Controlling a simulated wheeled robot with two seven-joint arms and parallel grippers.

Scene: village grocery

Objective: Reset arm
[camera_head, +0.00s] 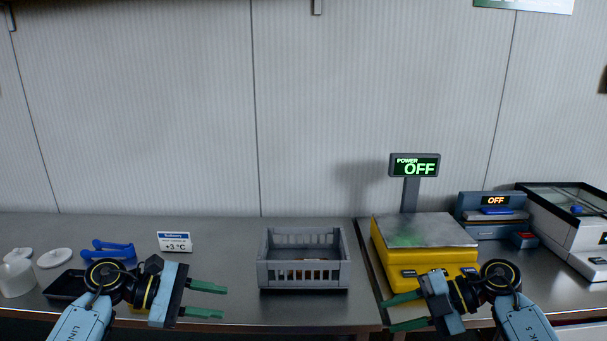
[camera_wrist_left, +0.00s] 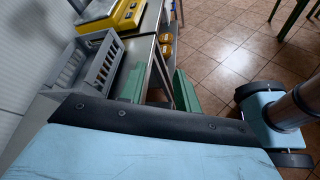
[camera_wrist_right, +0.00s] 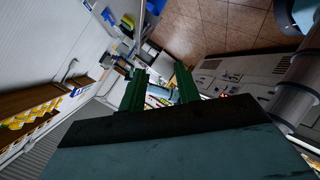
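My left gripper (camera_head: 207,301) is at the lower left of the head view, its two green fingers apart and pointing right, with nothing between them. Its open fingers also show in the left wrist view (camera_wrist_left: 158,88). My right gripper (camera_head: 405,311) is at the lower right, in front of the yellow scale (camera_head: 392,263), its green fingers apart and pointing left. They also show apart and empty in the right wrist view (camera_wrist_right: 160,92).
A grey slatted crate (camera_head: 303,275) stands on the metal counter (camera_head: 220,238) between my grippers. A price sign (camera_head: 174,242), a blue-handled item (camera_head: 108,249), a dark tray (camera_head: 65,285) and white containers (camera_head: 17,274) stand at the left.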

